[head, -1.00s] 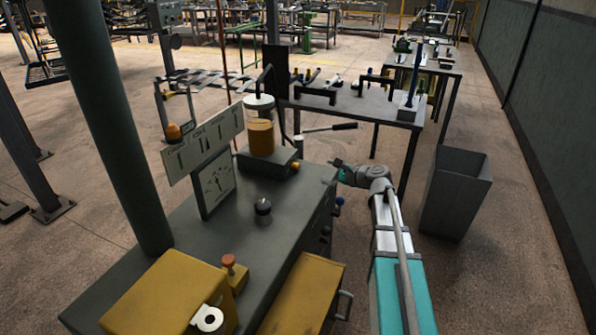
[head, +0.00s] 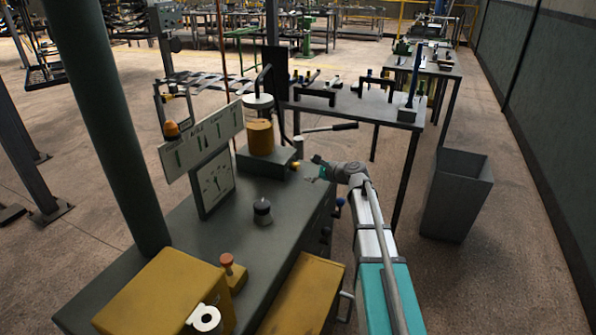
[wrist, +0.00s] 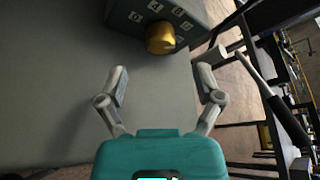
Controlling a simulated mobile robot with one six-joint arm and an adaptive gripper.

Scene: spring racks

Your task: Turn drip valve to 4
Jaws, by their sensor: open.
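The drip valve is a yellow round knob (wrist: 160,38) on the face of a dark grey block (wrist: 125,12), with a row of small white number tags above it. I cannot tell which tag it points to. In the head view the knob (head: 296,164) is small, on the block's right side under the amber jar (head: 261,138). My gripper (wrist: 162,72) is open and empty, its fingers spread to both sides below the knob in the wrist view, not touching it. In the head view my gripper (head: 317,168) is just right of the knob, over the bench's right edge.
The grey bench (head: 205,245) carries a sign panel (head: 203,138) with a dial, a black knob (head: 263,211), and a red-topped button (head: 227,265). A lever with a black grip (head: 340,127) reaches out behind my gripper. A grey bin (head: 455,190) stands at right.

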